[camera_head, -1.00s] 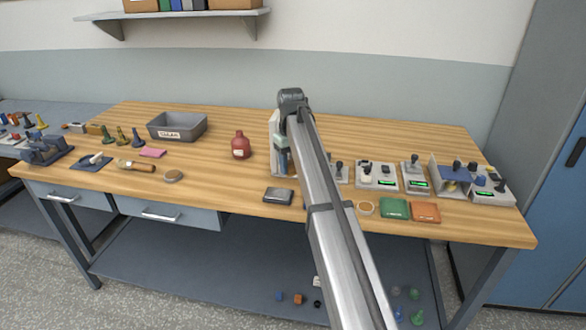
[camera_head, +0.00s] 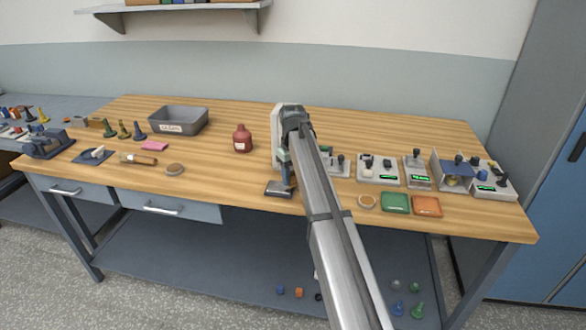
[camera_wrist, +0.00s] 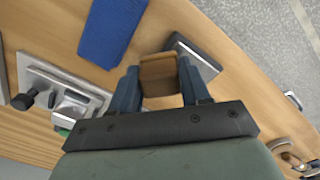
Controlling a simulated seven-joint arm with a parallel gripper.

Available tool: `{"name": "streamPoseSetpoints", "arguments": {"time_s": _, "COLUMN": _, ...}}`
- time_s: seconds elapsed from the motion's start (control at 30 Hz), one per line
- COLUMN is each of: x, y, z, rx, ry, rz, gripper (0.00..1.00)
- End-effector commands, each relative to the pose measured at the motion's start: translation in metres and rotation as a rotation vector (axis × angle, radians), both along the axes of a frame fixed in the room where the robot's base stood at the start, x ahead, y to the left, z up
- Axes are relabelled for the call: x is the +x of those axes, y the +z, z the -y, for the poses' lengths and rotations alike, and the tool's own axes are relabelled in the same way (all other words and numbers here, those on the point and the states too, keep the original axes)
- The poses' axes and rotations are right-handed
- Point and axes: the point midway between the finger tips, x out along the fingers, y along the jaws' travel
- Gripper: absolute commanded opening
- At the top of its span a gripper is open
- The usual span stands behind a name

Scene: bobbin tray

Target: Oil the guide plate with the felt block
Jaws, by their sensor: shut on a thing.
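My gripper (camera_wrist: 160,88) is shut on a small brown felt block (camera_wrist: 159,72), which shows between its two blue fingers in the wrist view. In the head view my gripper (camera_head: 288,186) points down at the guide plate, and the block cannot be made out. The guide plate (camera_head: 274,190), a small dark-edged metallic square, lies near the table's front edge. In the wrist view the plate (camera_wrist: 200,57) is partly hidden behind the block and a finger. The block is over or at the plate; I cannot tell whether they touch.
A red bottle (camera_head: 242,139) stands left of my arm. Several grey devices (camera_head: 378,170), a green pad (camera_head: 395,203) and an orange pad (camera_head: 427,206) are to the right. A blue rectangular thing (camera_wrist: 111,30) is nearby.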

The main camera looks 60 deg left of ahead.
Motion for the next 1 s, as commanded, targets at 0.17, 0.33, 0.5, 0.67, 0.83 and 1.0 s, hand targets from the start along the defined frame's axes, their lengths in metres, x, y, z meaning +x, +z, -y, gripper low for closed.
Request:
{"name": "streamPoseSetpoints", "arguments": {"time_s": 0.17, "x": -0.006, "y": -0.013, "z": -0.008, "rx": 0.001, "ry": 0.002, "rz": 0.000, "gripper": 0.18}}
{"name": "streamPoseSetpoints", "arguments": {"time_s": 0.33, "x": -0.017, "y": -0.014, "z": -0.018, "rx": 0.001, "ry": 0.001, "rz": 0.000, "gripper": 0.18}}
{"name": "streamPoseSetpoints", "arguments": {"time_s": 0.5, "x": -0.028, "y": -0.014, "z": -0.030, "rx": 0.000, "ry": 0.001, "rz": 0.000, "gripper": 0.18}}
{"name": "streamPoseSetpoints", "arguments": {"time_s": 0.67, "x": -0.038, "y": -0.014, "z": -0.040, "rx": 0.000, "ry": 0.001, "rz": 0.000, "gripper": 0.18}}
{"name": "streamPoseSetpoints", "arguments": {"time_s": 0.83, "x": -0.050, "y": -0.014, "z": -0.051, "rx": 0.000, "ry": 0.001, "rz": 0.000, "gripper": 0.18}}
{"name": "streamPoseSetpoints", "arguments": {"time_s": 1.0, "x": -0.060, "y": -0.014, "z": -0.061, "rx": 0.000, "ry": 0.001, "rz": 0.000, "gripper": 0.18}}
